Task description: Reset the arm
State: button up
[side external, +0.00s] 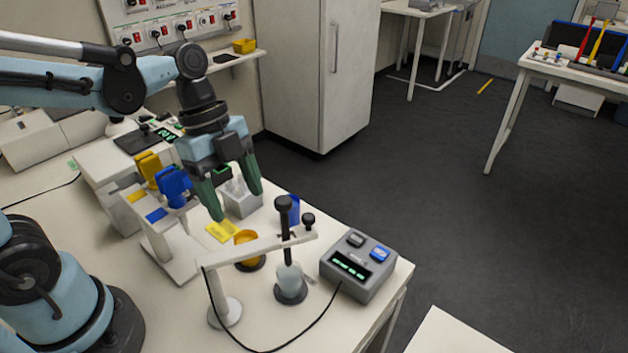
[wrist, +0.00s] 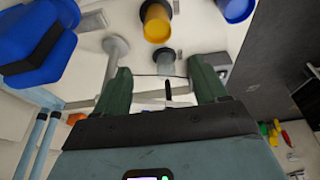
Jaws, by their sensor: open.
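My gripper (side external: 238,202) hangs from my blue arm above the white bench, with its two green fingers spread apart and nothing between them. In the wrist view the fingers of my gripper (wrist: 164,92) are also apart. Below and around it are a blue tool (side external: 174,184) and a yellow one (side external: 149,166) on a white stand to its left. A grey box (side external: 242,198) is behind the fingers. An orange cup (side external: 246,246) stands in front of the gripper, apart from it.
A white stand arm (side external: 262,245) with a black-topped probe (side external: 285,225) and a grey control box (side external: 357,267) with a lit display stand to the right. A cable (side external: 300,330) runs along the front. A tall white cabinet (side external: 310,75) is behind. Open floor lies right.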

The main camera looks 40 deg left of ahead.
send_near(255, 261)
jog(key=shift+w+f, duration=0.2)
jog(key=shift+f, duration=0.75)
jog(key=shift+x, duration=2.7)
jog(key=shift+a, duration=0.1)
